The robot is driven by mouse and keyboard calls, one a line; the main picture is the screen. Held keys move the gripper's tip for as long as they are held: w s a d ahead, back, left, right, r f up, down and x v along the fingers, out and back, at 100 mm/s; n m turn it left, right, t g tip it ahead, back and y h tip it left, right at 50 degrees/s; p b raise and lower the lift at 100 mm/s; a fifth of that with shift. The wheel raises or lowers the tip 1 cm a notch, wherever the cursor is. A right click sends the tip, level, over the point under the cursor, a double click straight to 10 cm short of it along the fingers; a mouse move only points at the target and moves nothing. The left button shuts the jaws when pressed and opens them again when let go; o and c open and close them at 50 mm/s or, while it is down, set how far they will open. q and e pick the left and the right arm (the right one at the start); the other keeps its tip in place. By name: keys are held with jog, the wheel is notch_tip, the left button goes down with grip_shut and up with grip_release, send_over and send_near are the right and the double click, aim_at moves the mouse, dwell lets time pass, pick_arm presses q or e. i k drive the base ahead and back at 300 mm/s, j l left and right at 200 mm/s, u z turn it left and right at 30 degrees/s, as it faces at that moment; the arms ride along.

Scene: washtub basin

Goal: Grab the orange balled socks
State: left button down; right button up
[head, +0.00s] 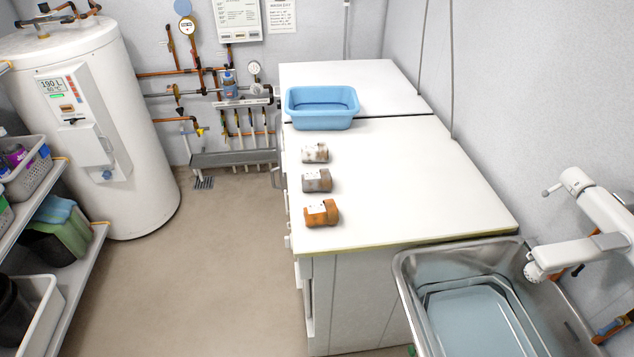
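The orange balled socks (330,212) lie on the white countertop (410,190), near its front left edge. They look like a short, thick orange roll with a pale patch on top. Just behind them lies a grey rolled bundle (322,181) of similar shape, and behind that a paler whitish one (322,153). The three stand apart in a row along the counter's left side. Neither of my grippers is in the head view, so their state and distance from the socks do not show.
A blue plastic tub (320,122) sits farther back on the counter. A metal sink (408,285) with a white tap (575,256) is at the front right. A water heater (95,140) and laden shelves (85,278) stand left. The floor (200,275) between is clear.

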aim_at(327, 212)
jog(key=z, duration=0.45)
jog(key=i+j+z, duration=0.15)
jog(key=z, duration=0.75)
jog(key=j+z, duration=0.15)
jog(key=z, duration=0.3)
jog(key=i+j+z, duration=0.1)
jog(key=j+z, duration=0.15)
jog(key=j+u, duration=0.2)
jog(key=u, duration=0.2)
jog(key=i+j+u, duration=0.1)
jog(key=u, duration=0.25)
jog(key=i+j+u, duration=0.1)
jog(key=j+u, duration=0.15)
jog(key=u, duration=0.15)
